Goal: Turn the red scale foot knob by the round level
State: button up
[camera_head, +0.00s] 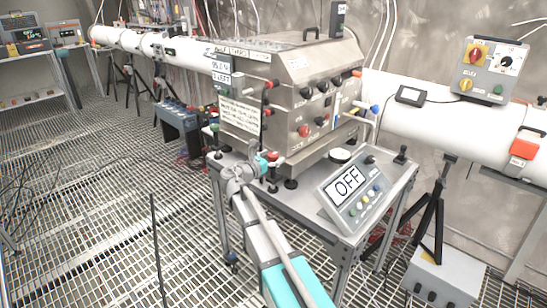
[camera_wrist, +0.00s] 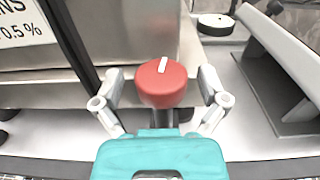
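A red knob (camera_wrist: 163,88) with a white mark on top stands upright in the middle of the wrist view, beside the steel box's lower edge. My gripper (camera_wrist: 163,80) is open, with one grey finger on each side of the knob and small visible gaps. In the head view, my gripper (camera_head: 262,163) is at the table's left corner, by a small red part (camera_head: 274,159). A round, white-topped disc with a black side (camera_wrist: 214,24) lies farther back; it may be the round level. It also shows in the head view (camera_head: 340,155).
The scale display reading OFF (camera_head: 350,187) stands on the table's right side. The large steel box (camera_head: 300,95) with knobs and hoses rises behind my gripper. A white pipe (camera_head: 455,120) runs behind at the right. The grated floor at left is mostly clear.

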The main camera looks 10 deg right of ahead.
jog(key=c, duration=1.1)
jog(key=shift+w, duration=0.1)
jog(key=shift+w+a+m+g+h, duration=0.1)
jog(key=shift+m+g+h, duration=0.7)
jog(key=shift+g, duration=0.4)
jog(key=shift+m+g+h, duration=0.7)
jog(key=shift+m+g, duration=0.8)
jog(key=shift+g, duration=0.5)
jog(key=shift+m+g, duration=0.3)
jog(key=shift+g, duration=0.2)
